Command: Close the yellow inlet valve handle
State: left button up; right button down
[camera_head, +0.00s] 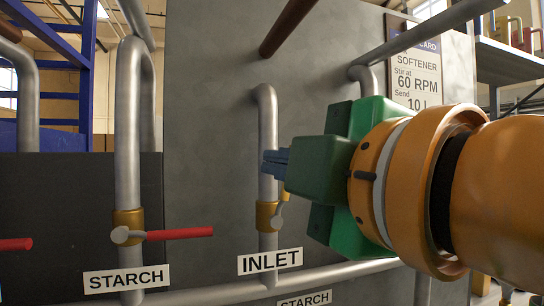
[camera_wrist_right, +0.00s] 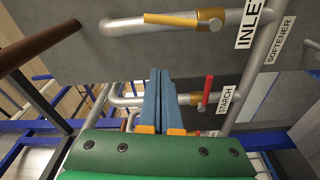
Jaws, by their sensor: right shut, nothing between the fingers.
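The yellow inlet valve handle (camera_wrist_right: 170,19) shows in the right wrist view, lying along its grey pipe. Its brass valve body (camera_wrist_right: 210,19) sits near the INLET label (camera_wrist_right: 248,22). In the head view the valve body (camera_head: 267,215) is on the vertical pipe above the INLET label (camera_head: 270,261), and the handle is mostly hidden behind my right gripper. My right gripper (camera_head: 270,162) is shut and empty, its blue fingers pointing left at the handle's height. The fingertips (camera_wrist_right: 159,72) look apart from the handle in the wrist view. My left gripper is not in view.
A red starch handle (camera_head: 180,233) stands crosswise to its pipe left of the inlet, above a STARCH label (camera_head: 127,278). Another red handle (camera_head: 16,244) is at the far left edge. A softener sign (camera_head: 415,75) hangs behind my right arm. Several pipes run close to the grey panel.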

jog(key=p+x, duration=0.4)
jog(key=x, duration=0.4)
jog(key=d, duration=0.2)
jog(key=d+f, duration=0.1)
jog(key=d, duration=0.1)
jog(key=shift+w, duration=0.15)
jog(key=shift+d, duration=0.1)
jog(key=shift+d+m, duration=0.3)
jog(key=shift+m, duration=0.1)
